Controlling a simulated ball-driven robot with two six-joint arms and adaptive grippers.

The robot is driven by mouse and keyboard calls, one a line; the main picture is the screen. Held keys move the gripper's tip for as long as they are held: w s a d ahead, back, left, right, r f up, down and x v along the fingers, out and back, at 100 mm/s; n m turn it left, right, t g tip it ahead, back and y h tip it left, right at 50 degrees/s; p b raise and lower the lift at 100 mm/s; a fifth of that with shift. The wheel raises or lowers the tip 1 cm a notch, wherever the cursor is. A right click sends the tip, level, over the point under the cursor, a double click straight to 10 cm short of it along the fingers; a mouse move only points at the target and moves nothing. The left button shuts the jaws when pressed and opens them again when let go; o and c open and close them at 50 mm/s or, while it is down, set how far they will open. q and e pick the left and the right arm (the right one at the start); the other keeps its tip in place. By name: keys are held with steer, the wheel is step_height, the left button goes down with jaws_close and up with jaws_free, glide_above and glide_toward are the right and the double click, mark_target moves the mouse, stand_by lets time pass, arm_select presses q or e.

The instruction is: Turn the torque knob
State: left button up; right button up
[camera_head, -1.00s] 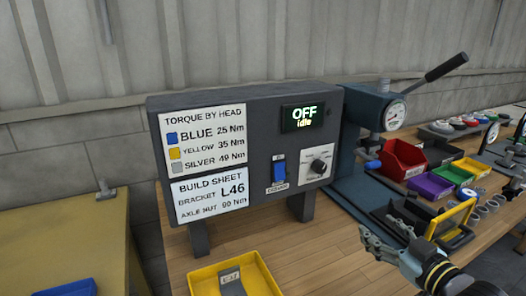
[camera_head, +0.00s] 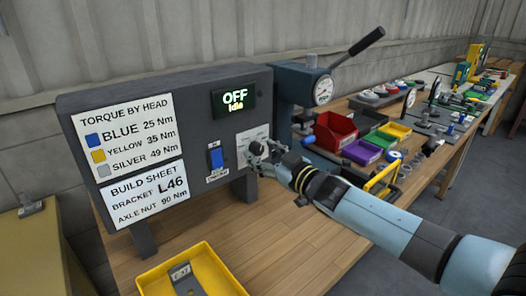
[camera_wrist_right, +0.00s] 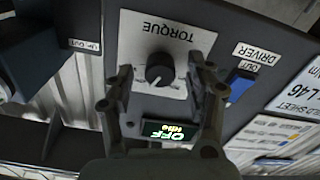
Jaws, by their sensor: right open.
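The torque knob (camera_wrist_right: 160,69) is a round black dial with a white pointer on a white plate marked TORQUE. It sits on the dark control box (camera_head: 75,105), whose display (camera_head: 234,99) reads OFF, idle. My right gripper (camera_head: 257,153) is in front of the knob and hides it in the head view. In the right wrist view my right gripper (camera_wrist_right: 163,80) is open, with one finger on each side of the knob. The fingers look apart from the knob; how far they are from the panel is hard to tell. My left gripper is not in view.
A blue driver switch (camera_head: 215,157) is just left of the knob plate. A yellow tray (camera_head: 207,262) lies on the bench in front. A press with a gauge (camera_head: 322,90) and red, purple and green bins (camera_head: 335,131) stand to the right.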

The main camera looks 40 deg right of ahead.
steer(key=shift+w, duration=0.1)
jaws_close()
stand_by(0.4)
steer(key=shift+n, duration=0.4)
steer(key=n+b, duration=0.1)
steer(key=n, duration=0.2)
steer(key=shift+f+n+b, duration=0.1)
steer(key=shift+n+b, duration=0.25)
steer(key=shift+n, duration=0.05)
steer(key=n+b, duration=0.1)
steer(key=n, duration=0.4)
steer(key=shift+d+n+b, duration=0.1)
steer(key=shift+n+b, duration=0.2)
steer(key=shift+b, duration=0.05)
steer(key=n+b, duration=0.1)
steer(key=n, duration=0.4)
steer(key=shift+n+b, duration=0.55)
steer(key=shift+n, duration=1.85)
